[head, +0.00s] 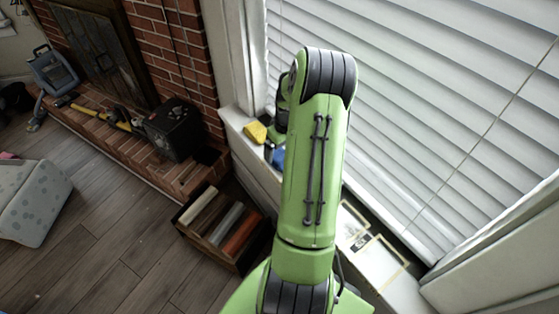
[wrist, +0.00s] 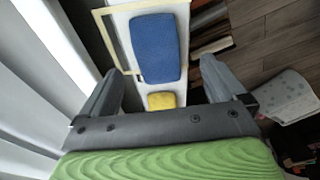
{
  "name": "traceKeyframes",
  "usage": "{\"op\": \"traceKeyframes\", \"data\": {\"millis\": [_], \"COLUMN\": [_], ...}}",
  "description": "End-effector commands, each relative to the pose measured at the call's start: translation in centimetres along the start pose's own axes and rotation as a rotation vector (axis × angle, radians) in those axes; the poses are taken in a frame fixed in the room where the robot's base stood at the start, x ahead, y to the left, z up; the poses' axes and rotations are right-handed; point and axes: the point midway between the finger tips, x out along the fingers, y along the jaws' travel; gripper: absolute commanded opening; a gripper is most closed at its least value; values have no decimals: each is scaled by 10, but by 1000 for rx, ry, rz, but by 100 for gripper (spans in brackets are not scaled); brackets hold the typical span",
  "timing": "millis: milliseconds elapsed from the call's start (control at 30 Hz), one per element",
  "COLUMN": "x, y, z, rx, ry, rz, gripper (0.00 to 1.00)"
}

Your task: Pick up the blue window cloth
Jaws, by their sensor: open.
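The blue window cloth (wrist: 155,48) is a flat, rounded blue rectangle lying on the white window sill. In the head view only part of the blue cloth (head: 278,157) shows, beside my arm. My gripper (wrist: 161,66) is open and empty in the wrist view, with its two fingers spread on either side of the sill. The cloth appears between and beyond the fingertips, with no visible contact. In the head view my green arm reaches over the sill and hides the gripper.
A yellow block (head: 255,131) sits on the sill near the cloth. Light-edged frames (head: 351,226) lie farther along the sill. White blinds (head: 430,110) rise beside it. A dark crate (head: 208,250) of book-like items and a black box (head: 173,128) stand nearby.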

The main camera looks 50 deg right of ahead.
Motion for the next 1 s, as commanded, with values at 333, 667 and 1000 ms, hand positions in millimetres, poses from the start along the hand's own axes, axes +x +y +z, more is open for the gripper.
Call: {"op": "traceKeyframes", "data": {"millis": [333,667,1000], "x": [49,47,46], "y": [2,2,2], "z": [-3,-3,-3], "rx": [1,1,1], "ry": [0,0,0], "rz": [0,1,1], "gripper": [97,65,37]}}
